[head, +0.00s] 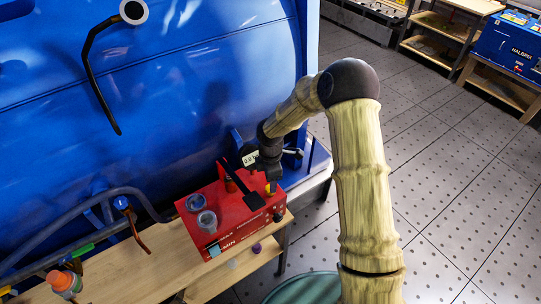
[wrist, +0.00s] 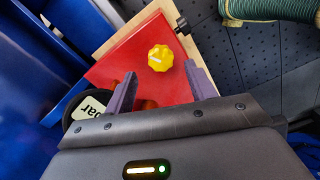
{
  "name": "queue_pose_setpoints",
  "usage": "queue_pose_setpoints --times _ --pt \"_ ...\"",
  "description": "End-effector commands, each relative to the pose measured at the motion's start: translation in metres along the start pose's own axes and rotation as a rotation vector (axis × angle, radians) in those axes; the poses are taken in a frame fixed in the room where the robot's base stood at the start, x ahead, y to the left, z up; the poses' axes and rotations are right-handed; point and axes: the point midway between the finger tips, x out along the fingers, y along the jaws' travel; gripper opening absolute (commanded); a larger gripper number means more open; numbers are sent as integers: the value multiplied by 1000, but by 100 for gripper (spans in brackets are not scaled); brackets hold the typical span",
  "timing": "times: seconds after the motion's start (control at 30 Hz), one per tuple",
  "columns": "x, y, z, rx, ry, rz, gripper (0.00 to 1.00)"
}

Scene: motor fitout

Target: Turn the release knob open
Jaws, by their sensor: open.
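The release knob is a yellow, lobed knob with a pale mark on its top. It sits on top of a red box (wrist: 125,62), and in the wrist view the knob (wrist: 160,58) lies ahead of and between my fingertips. My gripper (wrist: 160,80) is open, with its two purple-grey fingers apart and nothing visible held between them. I cannot tell whether either finger touches the knob. In the head view the red box (head: 233,212) stands on a wooden bench, and the yellow knob (head: 271,188) shows near its right end, just below my gripper and partly hidden.
A gauge face marked "bar" (wrist: 90,107) is close to the left finger. Two grey cups (head: 207,221) and a black lever (head: 242,187) are on the box. A large blue tank (head: 180,90) rises behind the wooden bench (head: 135,275). The tiled floor at right is open.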

Motion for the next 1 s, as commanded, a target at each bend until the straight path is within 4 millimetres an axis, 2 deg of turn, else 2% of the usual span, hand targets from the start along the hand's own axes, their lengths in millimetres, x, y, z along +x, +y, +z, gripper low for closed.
queue_pose_setpoints --times 0.4,0.6,0.77,1.0 --pt "-85 1 0 0 0 5 55" --pt "-119 1 0 0 0 4 55" --pt "-130 0 0 -1 0 3 55" --pt "-131 0 0 -1 0 1 55"
